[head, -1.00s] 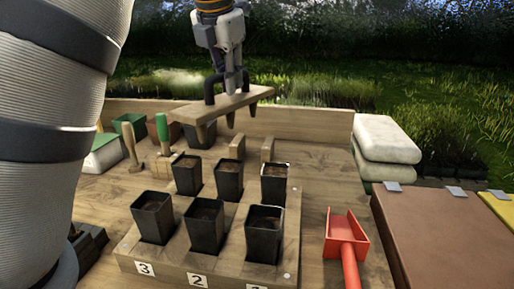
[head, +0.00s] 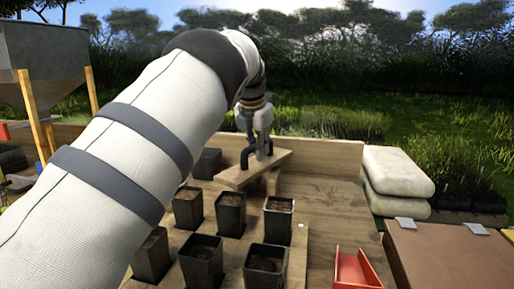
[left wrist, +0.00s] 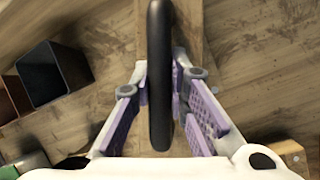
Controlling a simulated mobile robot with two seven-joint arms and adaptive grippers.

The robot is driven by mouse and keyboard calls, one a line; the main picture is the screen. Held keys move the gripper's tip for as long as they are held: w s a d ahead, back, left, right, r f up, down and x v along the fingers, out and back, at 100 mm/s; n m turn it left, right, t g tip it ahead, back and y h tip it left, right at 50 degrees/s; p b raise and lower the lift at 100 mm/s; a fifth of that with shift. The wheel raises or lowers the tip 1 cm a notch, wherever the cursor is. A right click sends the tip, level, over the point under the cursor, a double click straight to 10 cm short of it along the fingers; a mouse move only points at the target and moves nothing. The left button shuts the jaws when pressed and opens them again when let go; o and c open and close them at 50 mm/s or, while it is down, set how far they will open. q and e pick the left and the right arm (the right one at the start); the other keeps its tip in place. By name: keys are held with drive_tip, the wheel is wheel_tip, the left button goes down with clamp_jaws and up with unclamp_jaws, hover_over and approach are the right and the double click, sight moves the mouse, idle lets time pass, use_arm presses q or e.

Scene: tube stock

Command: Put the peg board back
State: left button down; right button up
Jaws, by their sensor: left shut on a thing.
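The peg board (head: 243,173) is a pale wooden board with a black handle on top. In the head view it is behind the black pots, low over the back of the bench. My left gripper (head: 261,150) is shut on its handle (left wrist: 159,95), which runs between the purple finger pads in the left wrist view. A wooden block (head: 273,183) shows under the board's right end. I cannot tell whether the board rests on it or hangs just above. My left arm hides much of the left side. My right gripper is not in view.
Black soil-filled pots (head: 230,212) stand in a wooden holder in front of the board. An empty dark pot (head: 207,164) is at its left. White sacks (head: 396,183) are stacked at the right. Bare bench lies right of the board.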

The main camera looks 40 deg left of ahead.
use_arm(q)
drive_tip(key=shift+f, duration=0.6)
drive_tip(key=c, duration=1.6)
unclamp_jaws()
drive_tip(key=shift+o, duration=0.2)
drive_tip(key=shift+r, duration=0.25)
drive_tip(key=v, duration=1.2)
drive_tip(key=shift+r, duration=0.3)
drive_tip(key=shift+d, duration=0.1)
